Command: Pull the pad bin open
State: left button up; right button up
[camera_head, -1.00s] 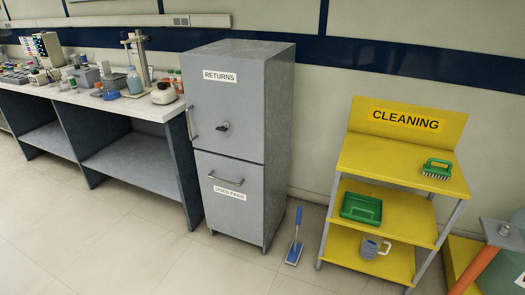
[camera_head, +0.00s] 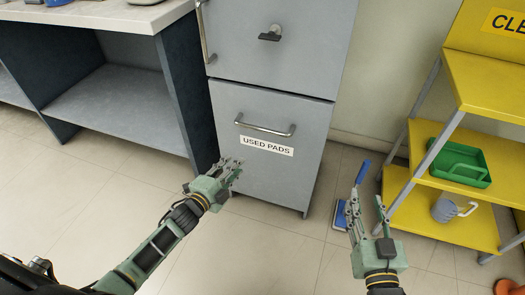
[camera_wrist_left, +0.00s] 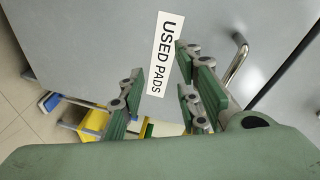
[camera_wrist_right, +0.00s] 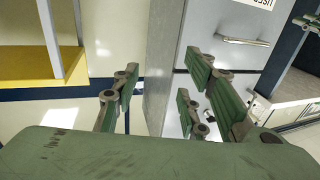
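The pad bin (camera_head: 270,165) is the grey lower front of the cabinet, labelled "USED PADS", and it sits shut. Its silver bar handle (camera_head: 264,130) runs across near the top, above the label; it also shows at the upper right of the left wrist view (camera_wrist_left: 237,60). My left gripper (camera_head: 232,168) is open and empty, in front of the bin, below and left of the handle and apart from it. My right gripper (camera_head: 370,198) is open and empty, to the right of the cabinet. The handle shows in the right wrist view too (camera_wrist_right: 243,41).
The upper door (camera_head: 290,50) of the cabinet is shut. A bench (camera_head: 100,17) stands at left. A yellow shelf (camera_head: 450,215) with a green tray (camera_head: 462,168) and a mug (camera_head: 446,211) stands at right. A blue-handled tool (camera_head: 341,212) is on the floor beside the cabinet.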

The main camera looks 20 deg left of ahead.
aim_at(262, 130)
pick_arm(q)
jog(key=w+d+r+m+t+h+b, duration=0.25)
jog(key=d+r+m+h+b, duration=0.2)
jog(key=r+m, duration=0.35)
jog(key=shift+n, duration=0.6)
jog(key=shift+a+r+b+x, duration=0.2)
jog(key=shift+b+x, duration=0.15)
jog(key=shift+x, duration=0.95)
jog(key=shift+a+r+b+x, duration=0.15)
jog(key=shift+b+x, duration=0.25)
jog(key=shift+x, duration=0.85)
jog(key=shift+a+r+b+x, duration=0.1)
jog(key=shift+r+b+x, duration=0.2)
jog(key=shift+x, duration=1)
pick_arm(e)
jog(key=s+r+t+y, duration=0.1)
jog(key=s+r+t, duration=0.2)
jog(key=r, duration=0.4)
jog(key=s+r+t+y, duration=0.1)
jog(key=s+r+t, duration=0.2)
jog(key=r, duration=0.4)
jog(key=s+d+r+t+y, duration=0.1)
jog(key=s+r+t, duration=0.2)
jog(key=r, duration=0.4)
jog(key=shift+s, duration=0.45)
pick_arm(q)
jog(key=shift+w, duration=0.1)
jog(key=shift+c, duration=0.5)
grip_shut()
jog(key=shift+f, duration=0.1)
